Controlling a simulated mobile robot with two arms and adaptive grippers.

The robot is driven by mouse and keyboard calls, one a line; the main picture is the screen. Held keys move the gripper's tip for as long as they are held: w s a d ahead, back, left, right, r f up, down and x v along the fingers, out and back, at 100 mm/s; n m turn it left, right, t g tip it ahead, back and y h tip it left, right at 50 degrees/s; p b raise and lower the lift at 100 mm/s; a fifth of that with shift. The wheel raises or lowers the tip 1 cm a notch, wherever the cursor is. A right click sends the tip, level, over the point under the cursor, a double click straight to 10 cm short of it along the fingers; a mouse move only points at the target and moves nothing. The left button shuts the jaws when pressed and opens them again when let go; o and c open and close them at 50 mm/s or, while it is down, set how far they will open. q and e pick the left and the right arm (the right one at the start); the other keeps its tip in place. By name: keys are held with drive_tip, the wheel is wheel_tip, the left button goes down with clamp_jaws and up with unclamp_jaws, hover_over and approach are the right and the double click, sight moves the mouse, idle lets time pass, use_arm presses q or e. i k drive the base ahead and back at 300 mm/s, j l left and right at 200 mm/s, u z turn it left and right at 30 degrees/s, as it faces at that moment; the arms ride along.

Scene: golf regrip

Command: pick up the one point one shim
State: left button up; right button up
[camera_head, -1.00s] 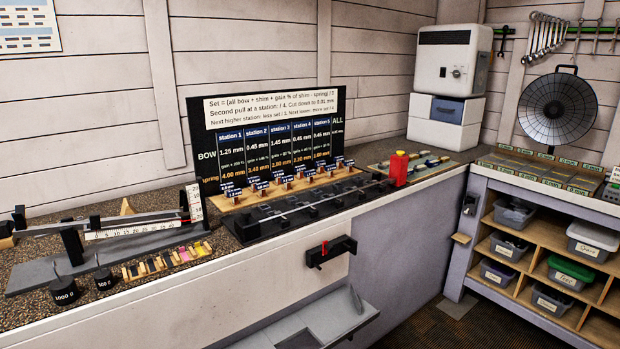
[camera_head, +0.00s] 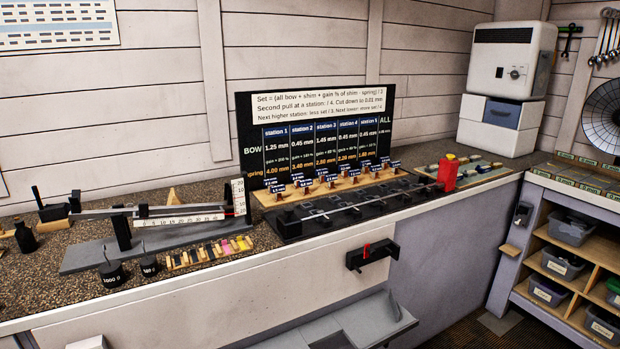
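Several small shims with dark blue number labels stand in rows on a wooden rack (camera_head: 335,185) in front of the black station board (camera_head: 318,140). The labels are too small to read surely, so I cannot tell which shim is the one point one. A black straightening fixture (camera_head: 345,212) with a long thin shaft lies in front of the rack, with a red block (camera_head: 447,174) at its right end. Neither of my grippers is clearly in view.
A balance scale (camera_head: 160,225) with black weights (camera_head: 112,274) and a row of coloured pieces (camera_head: 210,252) stands on the left of the bench. A black clamp (camera_head: 372,254) juts from the bench front. A white cabinet (camera_head: 508,62) stands at the back right.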

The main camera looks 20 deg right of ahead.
sight(354, 173)
drive_tip(key=i+l+u, duration=0.2)
drive_tip(key=l, duration=0.15)
drive_tip(key=i+l+u, duration=0.15)
drive_tip(key=l, duration=0.2)
drive_tip(key=i+l+u, duration=0.2)
drive_tip(key=l, duration=0.15)
drive_tip(key=l+u, duration=0.15)
drive_tip(key=l, duration=0.2)
drive_tip(key=i+l+u, duration=0.2)
drive_tip(key=l, duration=0.25)
drive_tip(key=k, duration=0.1)
